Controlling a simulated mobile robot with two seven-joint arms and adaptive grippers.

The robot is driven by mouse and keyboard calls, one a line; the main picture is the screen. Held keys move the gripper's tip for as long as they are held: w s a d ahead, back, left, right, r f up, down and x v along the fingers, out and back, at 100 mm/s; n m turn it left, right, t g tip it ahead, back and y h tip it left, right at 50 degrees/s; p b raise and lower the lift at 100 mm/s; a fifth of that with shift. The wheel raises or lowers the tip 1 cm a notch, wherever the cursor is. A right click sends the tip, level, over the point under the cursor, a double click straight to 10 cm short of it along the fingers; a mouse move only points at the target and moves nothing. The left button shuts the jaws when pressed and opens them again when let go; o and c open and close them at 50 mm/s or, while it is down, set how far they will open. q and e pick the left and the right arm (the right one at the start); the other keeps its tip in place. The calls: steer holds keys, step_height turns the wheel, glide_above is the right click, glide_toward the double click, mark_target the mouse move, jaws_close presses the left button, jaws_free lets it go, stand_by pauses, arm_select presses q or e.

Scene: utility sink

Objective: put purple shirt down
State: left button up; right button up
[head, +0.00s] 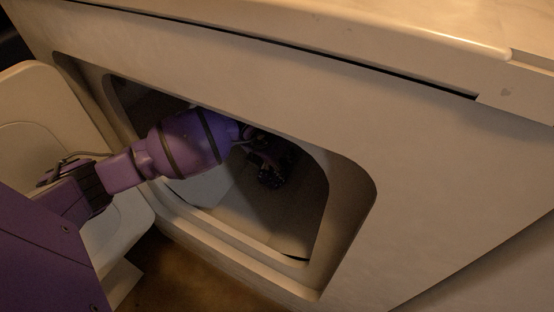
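My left arm reaches through an opening in a pale cabinet front (430,170). My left gripper (268,176) is inside the dark recess, near its right part. It is small and in shadow, so I cannot tell whether its fingers are open or shut, or whether they hold anything. I cannot make out a purple shirt; the purple parts in the opening are my own arm. The recess (240,220) has a pale inner wall and floor, partly hidden behind my arm. My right gripper is not in view.
A pale door (50,115) stands open at the left, beside my forearm. A pale countertop edge (400,35) runs above. A brown floor (185,275) shows below.

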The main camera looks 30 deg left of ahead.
arm_select(q)
steer(key=p+v, duration=0.4)
steer(key=v, duration=0.2)
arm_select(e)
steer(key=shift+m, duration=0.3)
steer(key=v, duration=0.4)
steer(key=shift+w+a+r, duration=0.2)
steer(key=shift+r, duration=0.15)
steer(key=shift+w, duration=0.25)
